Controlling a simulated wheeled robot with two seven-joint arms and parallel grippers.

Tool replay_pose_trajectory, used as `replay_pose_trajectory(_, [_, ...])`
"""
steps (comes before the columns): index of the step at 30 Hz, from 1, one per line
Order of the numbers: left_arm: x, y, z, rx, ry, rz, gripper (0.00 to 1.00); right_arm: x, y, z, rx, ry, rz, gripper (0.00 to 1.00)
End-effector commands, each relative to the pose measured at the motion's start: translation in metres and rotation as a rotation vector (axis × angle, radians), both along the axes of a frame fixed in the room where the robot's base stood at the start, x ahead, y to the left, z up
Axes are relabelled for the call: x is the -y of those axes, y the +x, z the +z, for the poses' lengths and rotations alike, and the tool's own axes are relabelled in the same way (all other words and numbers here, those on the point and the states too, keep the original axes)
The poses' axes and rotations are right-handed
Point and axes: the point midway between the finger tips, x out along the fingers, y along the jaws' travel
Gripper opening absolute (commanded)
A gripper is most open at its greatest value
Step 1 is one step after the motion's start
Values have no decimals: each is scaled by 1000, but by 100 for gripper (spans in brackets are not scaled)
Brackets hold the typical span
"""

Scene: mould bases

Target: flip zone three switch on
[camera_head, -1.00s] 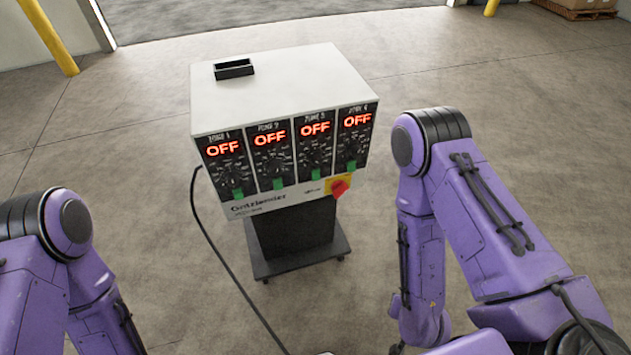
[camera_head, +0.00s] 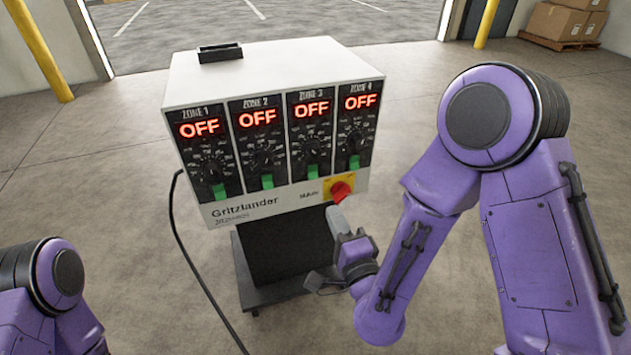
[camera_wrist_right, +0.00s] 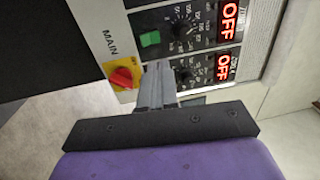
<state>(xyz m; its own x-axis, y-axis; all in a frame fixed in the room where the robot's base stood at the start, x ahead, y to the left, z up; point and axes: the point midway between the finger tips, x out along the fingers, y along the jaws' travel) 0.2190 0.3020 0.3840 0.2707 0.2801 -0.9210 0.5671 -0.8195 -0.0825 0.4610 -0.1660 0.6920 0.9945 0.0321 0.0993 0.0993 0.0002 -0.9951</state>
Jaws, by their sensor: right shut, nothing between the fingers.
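The control box (camera_head: 270,72) has a front panel with zones 1 to 3 and one more, each with a dial, a green switch and a red OFF display. The zone 3 switch (camera_head: 312,171) is green, below its dial; its display (camera_head: 311,109) reads OFF. In the right wrist view a green switch (camera_wrist_right: 150,39) and the red main knob (camera_wrist_right: 122,77) lie beyond the fingers. My right gripper (camera_head: 337,212) is shut and empty, just below the red main knob (camera_head: 340,191); it also shows in the right wrist view (camera_wrist_right: 158,68). My left gripper is out of frame.
The box stands on a dark wheeled cart (camera_head: 275,250). A black cable (camera_head: 176,225) hangs from its left side to the floor. Cardboard boxes (camera_head: 560,22) on a pallet and a yellow post (camera_head: 488,22) stand far behind. Floor around the cart is clear.

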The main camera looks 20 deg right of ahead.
Motion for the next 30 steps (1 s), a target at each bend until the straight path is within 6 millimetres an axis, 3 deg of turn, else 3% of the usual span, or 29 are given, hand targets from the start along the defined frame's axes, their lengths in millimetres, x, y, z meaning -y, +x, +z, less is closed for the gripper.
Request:
replay_pose_trajectory(1, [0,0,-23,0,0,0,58,1,6,-10,7,8,-5,0])
replay_pose_trajectory(3, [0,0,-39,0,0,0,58,1,14,-10,5,12,-3,0])
replay_pose_trajectory(9, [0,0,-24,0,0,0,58,-2,60,6,0,5,0,0])
replay_pose_trajectory(18, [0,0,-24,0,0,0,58,-4,114,10,-2,4,1,0])
replay_pose_trajectory(23, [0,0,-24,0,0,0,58,-4,126,11,-2,3,2,0])
replay_pose_trajectory(30, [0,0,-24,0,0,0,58,-4,127,11,-3,3,2,0])
